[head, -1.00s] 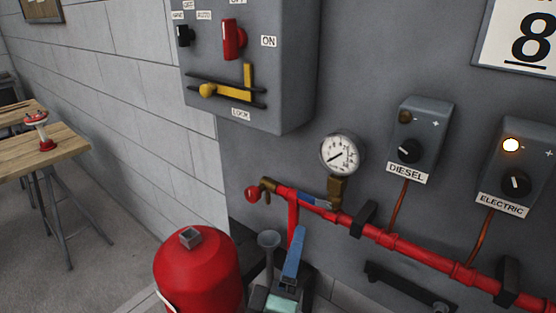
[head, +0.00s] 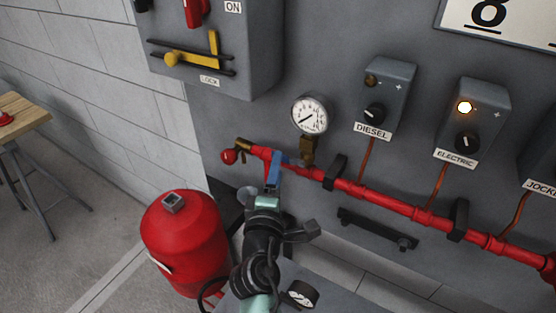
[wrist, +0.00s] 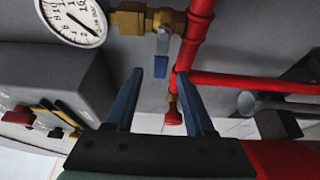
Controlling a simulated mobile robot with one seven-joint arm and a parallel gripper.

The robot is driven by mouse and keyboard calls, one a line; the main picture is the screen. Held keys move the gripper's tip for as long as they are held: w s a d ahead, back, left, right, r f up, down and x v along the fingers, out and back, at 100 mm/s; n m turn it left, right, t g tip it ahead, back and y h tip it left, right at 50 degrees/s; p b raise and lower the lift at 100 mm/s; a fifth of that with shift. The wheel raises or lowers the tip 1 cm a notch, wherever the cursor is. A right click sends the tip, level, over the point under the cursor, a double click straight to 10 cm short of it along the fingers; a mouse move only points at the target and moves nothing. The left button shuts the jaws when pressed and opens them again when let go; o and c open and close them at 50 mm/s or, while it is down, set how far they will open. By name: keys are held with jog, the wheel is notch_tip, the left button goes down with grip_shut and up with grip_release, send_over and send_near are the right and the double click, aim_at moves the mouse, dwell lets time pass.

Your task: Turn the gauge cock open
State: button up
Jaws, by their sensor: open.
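The gauge cock is a brass valve (wrist: 152,19) under the round pressure gauge (head: 309,114), beside the red pipe. Its short grey lever has a blue tip (wrist: 162,63), which lies along the pipe in the head view and is partly hidden there by my gripper. The gauge also shows in the wrist view (wrist: 75,20). My gripper (wrist: 160,75) is open and empty. Its two blue fingers point at the cock, and the blue lever tip shows between the fingertips. I cannot tell whether they touch. My gripper (head: 274,158) overlaps the pipe's left end in the head view.
The red pipe (head: 385,200) runs along the grey panel on black brackets. A red knob (head: 229,156) sits at its left end. A red tank (head: 182,240) stands left of my arm. The grey control box (head: 225,60) and diesel switch box (head: 386,95) are above.

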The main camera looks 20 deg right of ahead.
jog(key=shift+x, duration=1.2)
grip_shut()
dwell(0.6)
